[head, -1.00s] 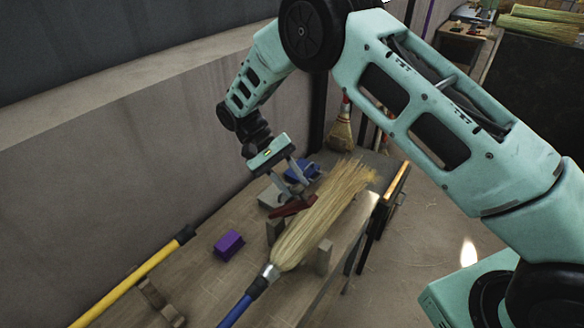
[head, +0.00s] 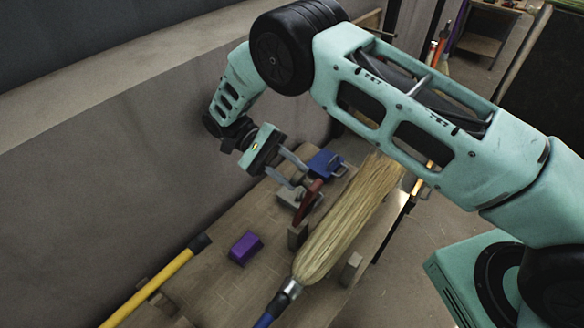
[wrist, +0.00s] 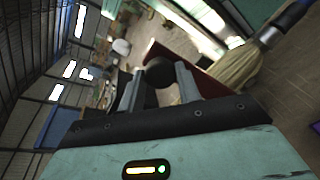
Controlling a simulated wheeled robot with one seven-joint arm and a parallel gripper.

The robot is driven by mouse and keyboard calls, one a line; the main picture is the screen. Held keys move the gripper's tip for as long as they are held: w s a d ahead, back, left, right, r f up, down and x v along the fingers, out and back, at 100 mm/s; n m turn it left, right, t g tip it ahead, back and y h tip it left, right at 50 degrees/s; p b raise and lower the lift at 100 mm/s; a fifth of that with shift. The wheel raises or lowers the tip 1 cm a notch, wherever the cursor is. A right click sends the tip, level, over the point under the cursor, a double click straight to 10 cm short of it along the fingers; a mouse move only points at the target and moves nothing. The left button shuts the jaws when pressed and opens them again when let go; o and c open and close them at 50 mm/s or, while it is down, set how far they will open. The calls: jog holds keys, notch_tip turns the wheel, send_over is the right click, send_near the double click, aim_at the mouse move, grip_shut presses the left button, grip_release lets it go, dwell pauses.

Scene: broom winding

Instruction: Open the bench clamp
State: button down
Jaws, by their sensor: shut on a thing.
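The bench clamp has a grey base (head: 288,197) on the workbench and a red lever (head: 309,203), which stands steeply raised beside the broom head. My gripper (head: 300,182) is at the lever's upper end. In the wrist view, my gripper (wrist: 158,88) has a dark round knob (wrist: 160,72) between its fingers and is shut on it. The red lever (wrist: 168,58) shows just behind the knob. The clamp's inner parts are partly hidden by my fingers and the lever.
A straw broom (head: 350,220) lies on the workbench (head: 215,285) between wooden blocks, close on the clamp's right. A blue box (head: 325,162) is behind the clamp. A purple block (head: 245,247) and a yellow pole (head: 150,287) lie to the left, near the wall.

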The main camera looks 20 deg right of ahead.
jog(key=c, duration=1)
grip_release()
notch_tip(320, 180, up, 10)
jog(key=p, duration=0.9)
jog(key=shift+f, duration=0.1)
